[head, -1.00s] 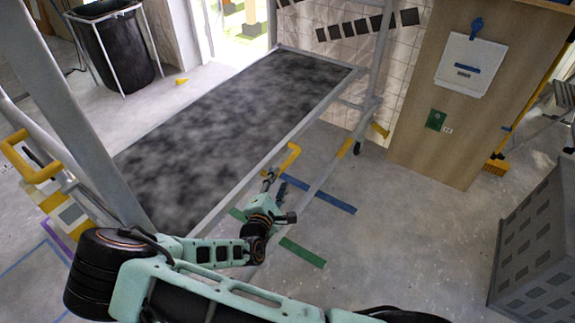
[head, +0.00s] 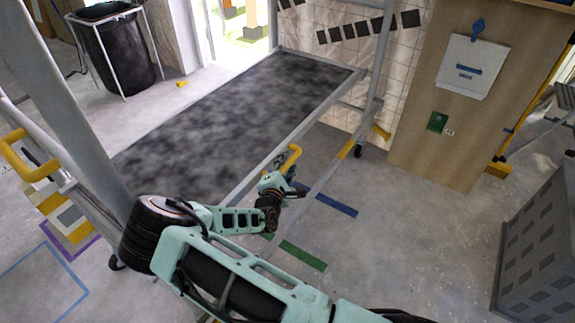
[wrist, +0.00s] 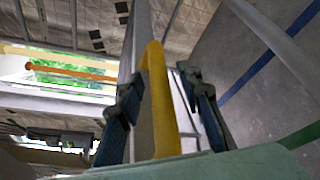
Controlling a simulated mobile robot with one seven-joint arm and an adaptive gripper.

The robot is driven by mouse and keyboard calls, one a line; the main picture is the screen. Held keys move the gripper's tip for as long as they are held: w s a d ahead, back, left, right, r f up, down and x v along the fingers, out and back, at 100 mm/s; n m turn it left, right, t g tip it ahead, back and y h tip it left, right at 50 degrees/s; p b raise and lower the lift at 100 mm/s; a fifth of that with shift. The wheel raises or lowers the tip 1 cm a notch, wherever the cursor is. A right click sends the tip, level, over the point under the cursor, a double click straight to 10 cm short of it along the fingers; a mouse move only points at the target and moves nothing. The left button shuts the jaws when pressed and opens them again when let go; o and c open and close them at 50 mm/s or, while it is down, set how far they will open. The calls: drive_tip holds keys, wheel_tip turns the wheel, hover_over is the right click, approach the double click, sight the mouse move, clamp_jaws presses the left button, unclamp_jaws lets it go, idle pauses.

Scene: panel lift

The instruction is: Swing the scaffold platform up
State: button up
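The scaffold platform (head: 225,115) is a long dark mottled panel in a grey frame, lying roughly level between the scaffold's uprights in the head view. A yellow handle (head: 295,155) sticks out from its near long rail. My gripper (head: 285,168) is at this handle. In the wrist view the yellow handle (wrist: 160,105) stands between the two blue fingers of my gripper (wrist: 163,105), with a gap visible on both sides. The gripper is open. The handle's lower end is hidden behind my own pale green part.
A grey perforated box (head: 540,240) stands at the right. A wooden panel (head: 435,110) with a white board is behind. A black bin (head: 120,55) stands at the far left. Blue and green tape strips (head: 303,255) mark the floor, which is clear at centre right.

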drive_tip(key=shift+c, duration=0.5)
clamp_jaws()
drive_tip(key=shift+r, duration=0.1)
